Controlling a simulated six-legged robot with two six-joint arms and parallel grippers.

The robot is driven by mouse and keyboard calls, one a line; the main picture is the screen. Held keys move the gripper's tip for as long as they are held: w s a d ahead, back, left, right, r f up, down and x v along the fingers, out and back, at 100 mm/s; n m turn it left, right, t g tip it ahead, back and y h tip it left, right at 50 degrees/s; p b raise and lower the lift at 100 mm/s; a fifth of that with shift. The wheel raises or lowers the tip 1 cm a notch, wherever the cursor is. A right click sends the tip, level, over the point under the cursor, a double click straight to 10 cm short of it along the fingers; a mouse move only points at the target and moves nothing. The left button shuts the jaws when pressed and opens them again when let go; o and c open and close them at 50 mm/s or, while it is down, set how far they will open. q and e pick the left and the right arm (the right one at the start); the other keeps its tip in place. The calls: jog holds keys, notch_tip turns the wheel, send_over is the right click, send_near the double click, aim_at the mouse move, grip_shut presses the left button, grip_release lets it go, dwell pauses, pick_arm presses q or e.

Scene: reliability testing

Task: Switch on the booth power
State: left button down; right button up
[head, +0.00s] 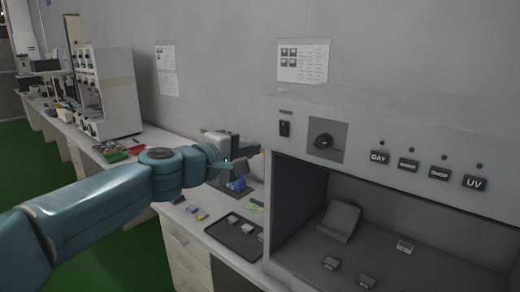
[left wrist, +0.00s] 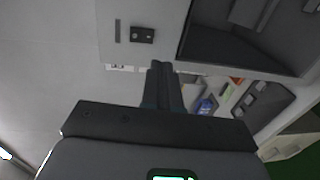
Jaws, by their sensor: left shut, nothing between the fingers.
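The grey booth (head: 400,120) stands at the right in the head view. A small dark power switch (head: 285,129) sits at the left end of its upper front panel, under a small label. The switch also shows near the top of the left wrist view (left wrist: 142,34). My left gripper (head: 243,165) is left of the booth and lower than the switch in the head view, apart from it. Its fingers (left wrist: 162,75) are together and empty in the left wrist view. My right gripper is not in view.
Small samples lie inside the booth. The bench holds a dark tray (head: 235,238) and a white machine (head: 108,92). The wall carries posters.

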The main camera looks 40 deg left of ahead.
pick_arm(q)
jog(key=s, duration=0.2)
jog(key=s+f+b, duration=0.1)
jog(key=s, duration=0.2)
jog(key=shift+a, duration=0.1)
dwell(0.4)
jog(key=shift+w, duration=0.2)
jog(key=shift+s, duration=0.1)
